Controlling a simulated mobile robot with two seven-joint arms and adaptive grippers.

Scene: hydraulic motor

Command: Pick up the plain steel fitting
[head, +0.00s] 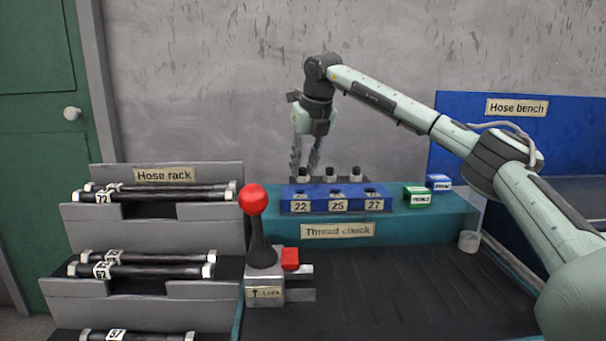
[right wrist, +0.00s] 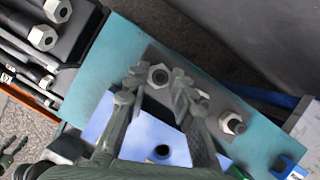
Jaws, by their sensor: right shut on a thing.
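Three small fittings stand in a row on a dark strip at the back of the thread check stand: a left one (head: 303,174), a middle one (head: 329,173) and a right one (head: 355,174). They look alike at this size, so I cannot tell the plain one by its finish. My right gripper (head: 305,168) points down at the left fitting. In the right wrist view a steel hex fitting (right wrist: 158,75) shows between the fingertips of the right gripper (right wrist: 157,88), which is shut on it. Another fitting (right wrist: 232,124) stands apart to the right. A dark claw shape, likely my left gripper (right wrist: 12,150), shows at the lower left edge.
A blue block (head: 338,191) with holes marked 22, 25 and 27 stands in front of the fittings. A red-knobbed lever (head: 256,215) stands in front; the hose rack (head: 150,228) is left.

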